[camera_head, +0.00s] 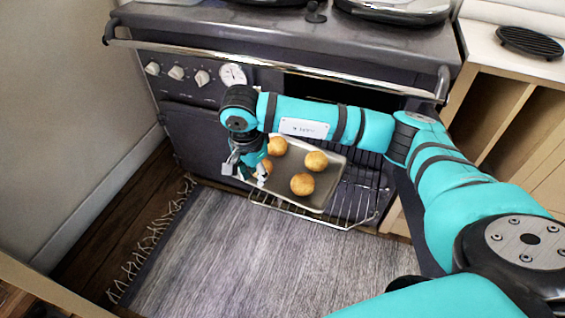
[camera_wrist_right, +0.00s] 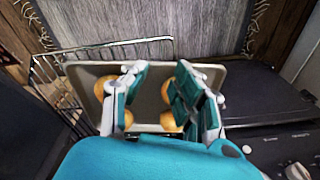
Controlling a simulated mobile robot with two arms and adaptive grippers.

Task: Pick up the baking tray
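The baking tray (camera_head: 288,166) is a shallow grey tray with several round golden buns. It lies on a wire oven rack (camera_head: 352,205) that sticks out of the oven front. The tray also shows in the right wrist view (camera_wrist_right: 151,100), partly covered by my fingers. My right gripper (camera_head: 248,172) is at the tray's left end in the head view. In the wrist view its two fingers (camera_wrist_right: 160,72) are apart over the tray, with tray surface showing between them. Whether they touch it I cannot tell. My left gripper is not in view.
The dark range cooker (camera_head: 250,35) has a front rail (camera_head: 300,68) above the oven opening. A grey fringed rug (camera_head: 240,255) lies on the floor in front. Open wooden shelving (camera_head: 505,110) stands on the right and a wall on the left.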

